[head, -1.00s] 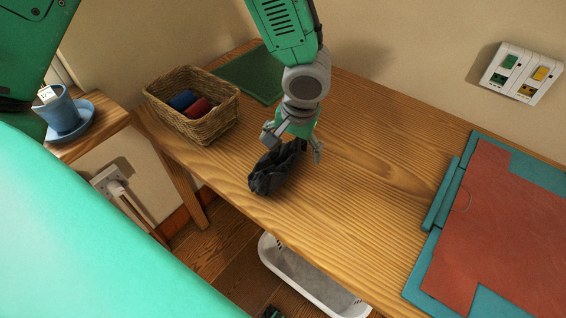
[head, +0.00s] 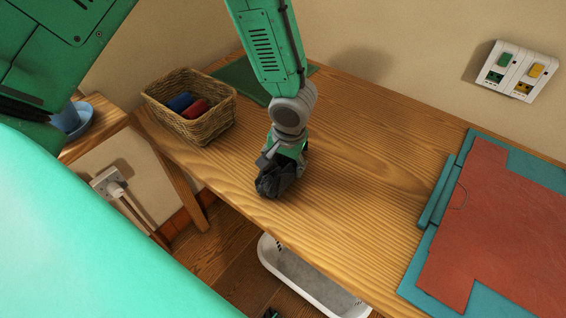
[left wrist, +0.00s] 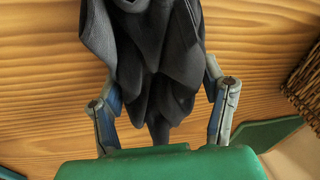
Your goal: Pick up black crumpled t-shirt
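The black crumpled t-shirt (head: 272,184) lies as a dark bundle on the wooden table near its front edge. My left gripper (head: 280,172) is down over it from above. In the left wrist view the folds of the t-shirt (left wrist: 155,60) fill the space between the two spread fingers of the left gripper (left wrist: 162,75). The fingers look open, one on each side of the cloth. Their tips are partly hidden by the cloth, and I cannot tell whether they touch it.
A wicker basket (head: 221,124) with red and blue rolls stands left on the table (head: 365,215). A green mat (head: 240,80) lies behind it. Red and teal folded sheets (head: 505,220) lie at right. A white bin (head: 290,283) is below the front edge. The table's middle is clear.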

